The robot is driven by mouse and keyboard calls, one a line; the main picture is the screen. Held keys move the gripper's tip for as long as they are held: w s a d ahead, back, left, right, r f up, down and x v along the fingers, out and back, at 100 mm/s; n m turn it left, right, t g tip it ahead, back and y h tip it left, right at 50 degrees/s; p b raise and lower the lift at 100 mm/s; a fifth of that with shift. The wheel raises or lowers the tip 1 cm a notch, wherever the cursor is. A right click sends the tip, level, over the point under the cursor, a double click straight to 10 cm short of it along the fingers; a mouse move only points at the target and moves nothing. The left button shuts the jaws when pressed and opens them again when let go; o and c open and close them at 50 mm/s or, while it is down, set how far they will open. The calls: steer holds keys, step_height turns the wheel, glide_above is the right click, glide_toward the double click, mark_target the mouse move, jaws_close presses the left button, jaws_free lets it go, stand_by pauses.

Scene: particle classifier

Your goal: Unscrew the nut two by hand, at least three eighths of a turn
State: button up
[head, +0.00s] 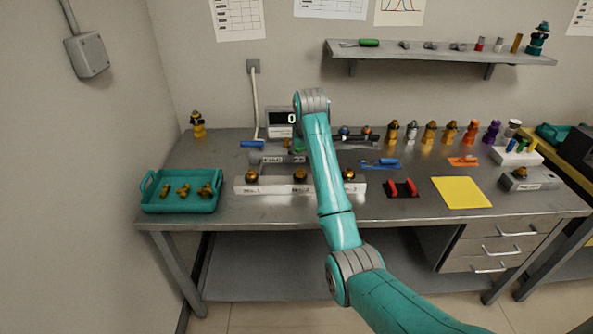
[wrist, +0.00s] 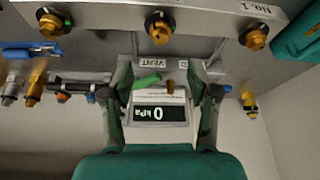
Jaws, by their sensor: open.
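A pale block (head: 270,189) with labels No.1 and No.2 lies along the bench and carries three brass nuts. The middle one, nut two (head: 299,175), sits above the No.2 label, just left of my arm. In the wrist view, which is upside down, nut two (wrist: 158,28) is at the top centre, beyond the fingertips and touched by neither. My gripper (wrist: 160,72) is open and empty, its two fingers spread on either side of a display (wrist: 160,113). In the head view my arm mostly hides the gripper.
The other nuts (head: 251,177) (head: 348,174) flank nut two. A grey cylinder (head: 275,159) lies behind the block. A green lever (wrist: 147,80) beside a VENT label shows between my fingers. A teal tray (head: 180,207) with brass parts stands left; red-black holder (head: 402,189) and yellow sheet (head: 461,193) lie right.

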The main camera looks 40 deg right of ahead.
mark_target(300, 170)
steer(key=x, duration=0.9)
steer(key=shift+w+f, duration=0.1)
steer(key=shift+f, duration=0.2)
jaws_close()
